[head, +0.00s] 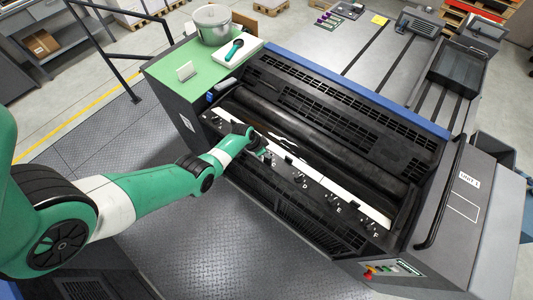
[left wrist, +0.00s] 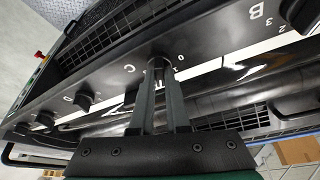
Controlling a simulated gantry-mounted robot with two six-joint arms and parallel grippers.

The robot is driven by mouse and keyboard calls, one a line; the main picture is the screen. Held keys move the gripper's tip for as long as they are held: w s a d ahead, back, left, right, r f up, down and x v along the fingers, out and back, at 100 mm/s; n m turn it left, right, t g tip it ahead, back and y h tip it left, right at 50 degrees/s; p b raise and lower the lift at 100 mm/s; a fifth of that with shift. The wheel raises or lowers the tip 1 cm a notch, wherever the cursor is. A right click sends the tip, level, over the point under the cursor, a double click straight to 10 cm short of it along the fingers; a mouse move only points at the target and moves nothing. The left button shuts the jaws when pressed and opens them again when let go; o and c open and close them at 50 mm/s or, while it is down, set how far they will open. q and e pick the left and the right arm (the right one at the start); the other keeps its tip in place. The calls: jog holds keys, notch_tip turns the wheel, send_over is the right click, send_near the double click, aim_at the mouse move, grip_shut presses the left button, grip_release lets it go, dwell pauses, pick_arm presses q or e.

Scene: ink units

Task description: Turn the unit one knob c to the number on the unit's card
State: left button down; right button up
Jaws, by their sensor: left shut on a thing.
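Unit one's ink rail (head: 325,199) carries a row of black knobs with letters and small numbers. In the left wrist view, knob c (left wrist: 159,61) is between the two fingers of my left gripper (left wrist: 160,72), beside the printed C and the numbers 0 and 1. The fingers are shut on it and hide most of it, so its pointer cannot be read. In the head view my left gripper (head: 267,154) is at the rail and covers knob c. My right gripper is not in view.
Knob B (left wrist: 297,14) and knob D (left wrist: 86,99) sit on either side of knob c. Dark rollers (head: 310,140) lie behind the rail. A grey pot (head: 211,27) and a white tray (head: 249,45) with a green-handled tool stand on the green top (head: 162,72).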

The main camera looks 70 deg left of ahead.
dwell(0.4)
pick_arm(q)
jog(key=c, duration=0.9)
grip_release()
